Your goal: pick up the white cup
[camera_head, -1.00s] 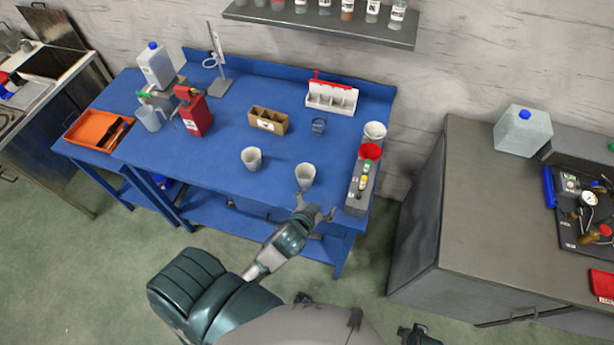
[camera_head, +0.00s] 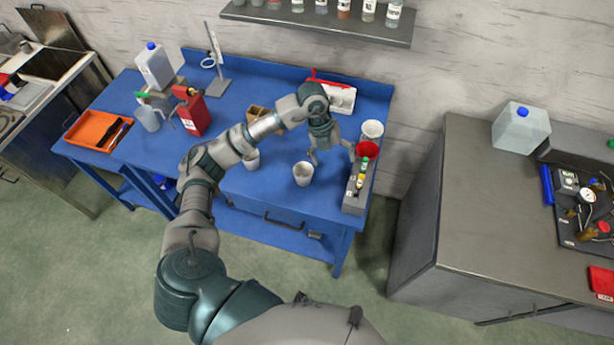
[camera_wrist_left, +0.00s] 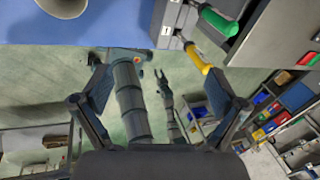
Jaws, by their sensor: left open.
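A white cup (camera_head: 303,174) stands upright near the front edge of the blue table. A second pale cup (camera_head: 252,161) stands to its left, partly hidden behind my left arm. A white cup-like vessel (camera_head: 372,130) stands at the table's right end, behind a red one. My left gripper (camera_head: 332,157) is open and empty, above and behind the front cup, between it and the red vessel; I see no contact. In the left wrist view its spread fingers (camera_wrist_left: 160,105) hold nothing, and part of a pale cup (camera_wrist_left: 63,6) shows at the top left.
A grey rack (camera_head: 353,203) with green and yellow-handled tools stands right of the front cup, with the red vessel (camera_head: 367,149) behind it. A brown divided box (camera_head: 257,113) is partly hidden by my arm. A white divided box (camera_head: 342,103) stands at the back.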

